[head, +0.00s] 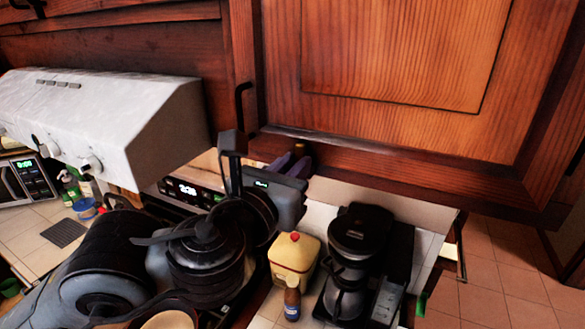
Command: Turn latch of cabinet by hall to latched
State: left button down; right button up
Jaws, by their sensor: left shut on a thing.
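The wooden cabinet (395,60) fills the upper right, with its panelled door closed or nearly so. A slim black latch or handle (242,98) stands upright on the frame at the door's left edge. My left gripper (233,143) reaches up from below, its dark fingertips at the lower end of that black piece. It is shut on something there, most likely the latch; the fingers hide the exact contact. I cannot tell the latch's full shape or set position. My right gripper does not show.
A white range hood (110,120) juts out left of the cabinet. Below are a coffee maker (355,255), a yellow container (294,258) and a small brown bottle (292,302) on the counter. A microwave (28,182) stands far left. Tiled floor (495,270) is open at right.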

pick_arm(q)
jog(key=c, duration=1.1)
grip_release()
jog(key=shift+o, duration=0.2)
jog(key=p+v, duration=0.2)
jog(key=v, duration=0.8)
jog(key=shift+s+a, duration=0.2)
jog(key=shift+s, duration=0.15)
